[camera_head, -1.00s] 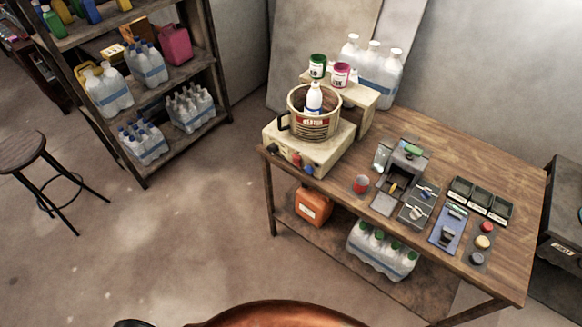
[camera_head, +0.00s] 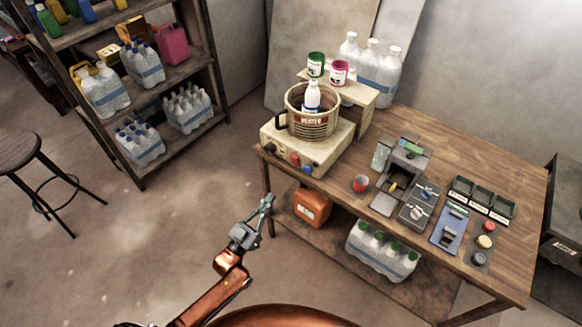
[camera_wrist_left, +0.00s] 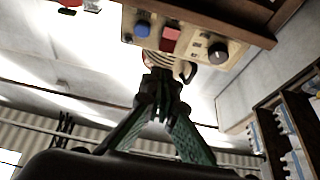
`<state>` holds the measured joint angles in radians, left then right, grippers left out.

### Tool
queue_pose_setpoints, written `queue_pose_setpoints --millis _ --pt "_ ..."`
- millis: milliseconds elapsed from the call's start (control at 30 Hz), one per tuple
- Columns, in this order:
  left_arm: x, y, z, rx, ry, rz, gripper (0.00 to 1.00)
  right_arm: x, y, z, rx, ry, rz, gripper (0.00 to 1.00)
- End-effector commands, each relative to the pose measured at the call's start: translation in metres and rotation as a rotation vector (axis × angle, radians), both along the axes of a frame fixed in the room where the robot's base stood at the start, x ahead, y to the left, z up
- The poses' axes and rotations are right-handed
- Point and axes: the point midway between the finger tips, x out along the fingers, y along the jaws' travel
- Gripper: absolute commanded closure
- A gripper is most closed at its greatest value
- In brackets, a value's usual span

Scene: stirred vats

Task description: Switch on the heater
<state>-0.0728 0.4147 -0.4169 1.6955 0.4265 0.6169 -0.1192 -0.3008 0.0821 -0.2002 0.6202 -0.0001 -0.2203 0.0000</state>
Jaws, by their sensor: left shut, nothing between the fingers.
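The heater (camera_head: 322,150) is a cream box at the left end of the wooden table, with a metal pot (camera_head: 312,122) on top holding a white bottle (camera_head: 312,97). Its front panel carries a black knob (camera_head: 270,148), a red switch (camera_head: 294,159) and a blue button (camera_head: 307,169). In the left wrist view the panel appears upside down at the top, with the red switch (camera_wrist_left: 170,39), blue button (camera_wrist_left: 142,28) and black knob (camera_wrist_left: 217,52). My left gripper (camera_head: 268,199) is shut and empty, below and in front of the panel, apart from it. My right gripper is out of view.
An orange canister (camera_head: 312,206) and bottled water (camera_head: 382,255) sit on the lower shelf. Open floor lies left of the table.

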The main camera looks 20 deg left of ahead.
Motion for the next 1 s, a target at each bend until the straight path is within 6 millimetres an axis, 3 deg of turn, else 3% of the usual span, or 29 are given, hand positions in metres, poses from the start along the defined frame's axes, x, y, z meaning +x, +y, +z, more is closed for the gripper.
queue_pose_setpoints --millis 467,1000 --pt "0.007 -0.003 0.007 -0.003 -0.009 -0.001 1.00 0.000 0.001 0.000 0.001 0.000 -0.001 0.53" --pt "0.093 -0.035 0.049 -0.003 -0.008 -0.002 1.00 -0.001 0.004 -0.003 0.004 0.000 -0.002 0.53"
